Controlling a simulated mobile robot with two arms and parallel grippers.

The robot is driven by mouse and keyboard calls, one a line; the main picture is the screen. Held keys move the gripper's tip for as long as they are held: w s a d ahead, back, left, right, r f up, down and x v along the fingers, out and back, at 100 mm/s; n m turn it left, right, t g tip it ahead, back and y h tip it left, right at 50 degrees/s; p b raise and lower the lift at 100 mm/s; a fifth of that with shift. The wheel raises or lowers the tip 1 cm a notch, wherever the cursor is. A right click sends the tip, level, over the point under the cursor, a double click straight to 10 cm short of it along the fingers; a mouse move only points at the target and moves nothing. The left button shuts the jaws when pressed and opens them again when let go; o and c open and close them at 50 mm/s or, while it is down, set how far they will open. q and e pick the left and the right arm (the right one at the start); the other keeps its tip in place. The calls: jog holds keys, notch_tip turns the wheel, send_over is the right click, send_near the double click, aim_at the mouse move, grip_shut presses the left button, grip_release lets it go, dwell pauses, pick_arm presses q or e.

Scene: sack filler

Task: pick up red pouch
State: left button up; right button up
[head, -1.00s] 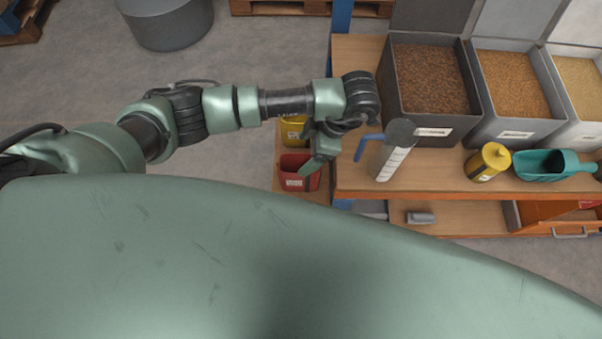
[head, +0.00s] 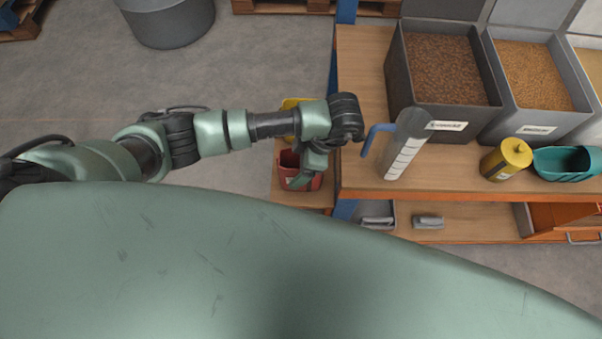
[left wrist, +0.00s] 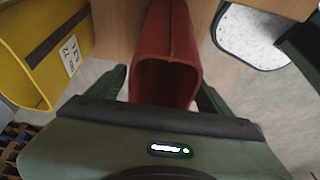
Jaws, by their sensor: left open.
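The red pouch (head: 308,181) stands on a low wooden ledge at the left end of the bench, its top open. In the left wrist view the red pouch (left wrist: 168,70) lies between the two dark fingers of my left gripper (left wrist: 165,85). The fingers are apart, one on each side of it, and I cannot tell whether they touch it. In the head view my left gripper (head: 301,176) points down over the pouch and hides part of it. My right gripper is not in view.
A yellow pouch (left wrist: 45,50) stands close beside the red one. A clear measuring jug (head: 402,150) with a blue handle is on the bench (head: 360,182) to the right.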

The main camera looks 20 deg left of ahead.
pick_arm(q)
jog(key=shift+a+f, duration=0.1)
jog(key=shift+f, duration=0.35)
dwell(0.3)
jog(key=c, duration=1.4)
